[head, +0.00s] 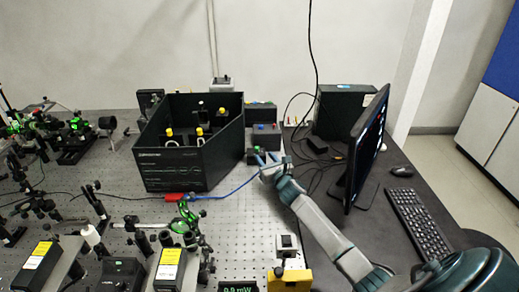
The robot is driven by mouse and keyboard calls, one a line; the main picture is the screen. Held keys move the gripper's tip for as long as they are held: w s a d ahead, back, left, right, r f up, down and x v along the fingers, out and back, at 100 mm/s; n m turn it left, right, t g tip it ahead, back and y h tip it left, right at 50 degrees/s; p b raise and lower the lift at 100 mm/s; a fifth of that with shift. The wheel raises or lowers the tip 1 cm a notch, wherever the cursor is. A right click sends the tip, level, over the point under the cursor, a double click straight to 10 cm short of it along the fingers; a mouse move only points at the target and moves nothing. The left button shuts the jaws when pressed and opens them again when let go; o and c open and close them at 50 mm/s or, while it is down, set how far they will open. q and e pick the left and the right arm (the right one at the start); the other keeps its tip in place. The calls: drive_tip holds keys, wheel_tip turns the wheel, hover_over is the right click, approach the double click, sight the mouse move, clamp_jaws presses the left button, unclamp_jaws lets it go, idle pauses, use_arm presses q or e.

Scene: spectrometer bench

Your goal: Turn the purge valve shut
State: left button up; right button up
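My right gripper (265,159) reaches in from the lower right, at the right side of the open black box. Its two fingers look spread apart, and I see nothing held between them. A small dark block with a green top (253,153) sits right by the fingertips; I cannot tell whether they touch it. I cannot make out the purge valve for certain; it may be this small part or be hidden by the gripper. A blue line (238,188) runs from a red part (176,197) toward the gripper. My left gripper is not in view.
The open black box (180,170) stands left of the gripper, with small boxes (262,112) behind. A monitor (368,145), keyboard (420,222) and mouse (402,171) are on the dark desk at right. Optics crowd the left and front; some perforated bench (245,225) is bare.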

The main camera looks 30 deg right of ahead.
sight(258, 148)
drive_tip(key=shift+w+d+p, duration=0.15)
drive_tip(key=shift+w+d, duration=0.1)
drive_tip(key=shift+w, duration=1.25)
drive_tip(key=shift+w+d+p, duration=0.15)
drive_tip(key=shift+w+d, duration=0.05)
drive_tip(key=shift+w, duration=1.3)
drive_tip(key=shift+c, duration=0.3)
